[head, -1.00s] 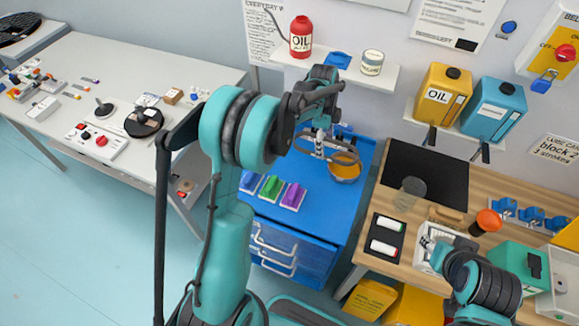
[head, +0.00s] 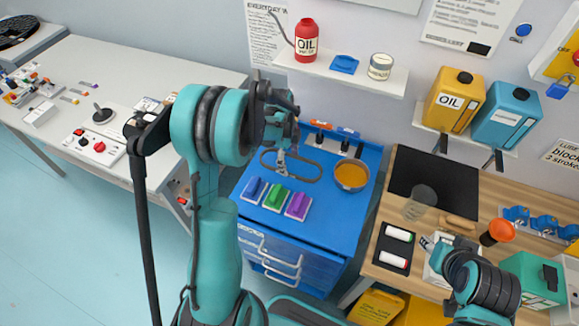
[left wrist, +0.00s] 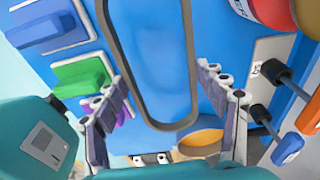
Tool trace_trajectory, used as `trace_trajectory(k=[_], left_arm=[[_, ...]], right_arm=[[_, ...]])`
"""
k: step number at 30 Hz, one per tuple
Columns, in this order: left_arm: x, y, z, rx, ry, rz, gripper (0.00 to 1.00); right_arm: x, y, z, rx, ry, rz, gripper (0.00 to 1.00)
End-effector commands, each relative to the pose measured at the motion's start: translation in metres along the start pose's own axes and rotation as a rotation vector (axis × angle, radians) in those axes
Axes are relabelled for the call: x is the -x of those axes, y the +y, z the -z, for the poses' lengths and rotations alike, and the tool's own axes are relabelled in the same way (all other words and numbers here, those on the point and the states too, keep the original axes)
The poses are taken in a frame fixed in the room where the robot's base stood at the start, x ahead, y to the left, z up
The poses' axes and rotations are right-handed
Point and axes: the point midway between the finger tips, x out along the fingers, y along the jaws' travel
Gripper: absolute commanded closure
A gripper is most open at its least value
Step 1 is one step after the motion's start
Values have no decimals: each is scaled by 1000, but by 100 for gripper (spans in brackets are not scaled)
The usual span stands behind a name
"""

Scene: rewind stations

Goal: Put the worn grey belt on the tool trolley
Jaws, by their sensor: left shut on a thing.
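The worn grey belt (head: 313,181) is a long dark loop over the top of the blue tool trolley (head: 330,215), between the coloured blocks and the round dish. I cannot tell whether the belt touches the trolley top. My right gripper (head: 428,243) is low at the white box on the wooden bench; its fingers are too small to read.
The trolley top holds blue (head: 253,190), green (head: 275,197) and purple (head: 298,205) blocks, a dish of amber liquid (head: 351,175) and orange- and blue-handled tools (head: 321,125) at the back. A shelf (head: 340,77) with a red oil bottle (head: 306,40) overhangs behind. The trolley's front right is clear.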

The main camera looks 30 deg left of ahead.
Motion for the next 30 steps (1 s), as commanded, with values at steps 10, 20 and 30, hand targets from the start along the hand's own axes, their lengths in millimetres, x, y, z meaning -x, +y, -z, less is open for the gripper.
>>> trace_trajectory(k=[10,20,30], left_arm=[[-36,-1,-4,1,0,0,58],[-39,-1,-4,1,0,0,18],[-38,-1,-4,1,0,0,8]], right_arm=[[-7,0,-5,0,0,0,60],[-9,0,-7,0,0,0,60],[-9,0,-6,0,0,0,60]])
